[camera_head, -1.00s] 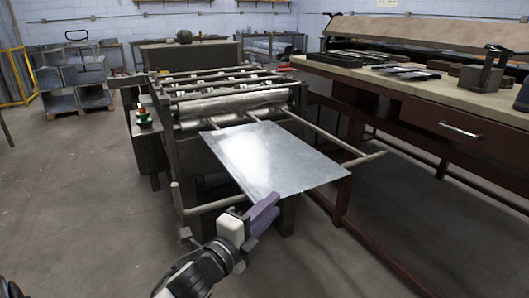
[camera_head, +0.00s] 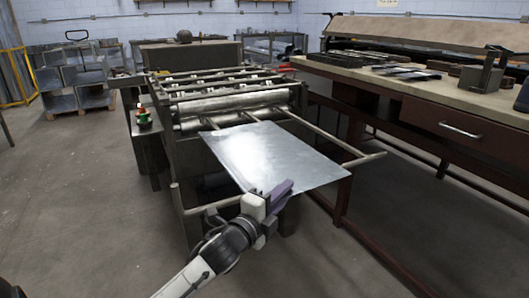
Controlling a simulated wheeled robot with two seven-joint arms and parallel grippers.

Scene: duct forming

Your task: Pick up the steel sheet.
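The steel sheet (camera_head: 280,158) is a flat, shiny grey plate. It lies tilted in the picture across the rails at the front of the roller machine (camera_head: 230,105), its near edge reaching toward me. My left gripper (camera_head: 277,194), with purple fingers, is at the near edge of the sheet, by its near left corner. The fingers overlap that edge in the picture; whether they touch or grip it I cannot tell. The finger gap is not clear from this angle. My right gripper is not in view.
A workbench (camera_head: 450,96) with tools stands at the right. Metal boxes (camera_head: 75,78) stand at the back left. The concrete floor (camera_head: 85,205) at the left is clear.

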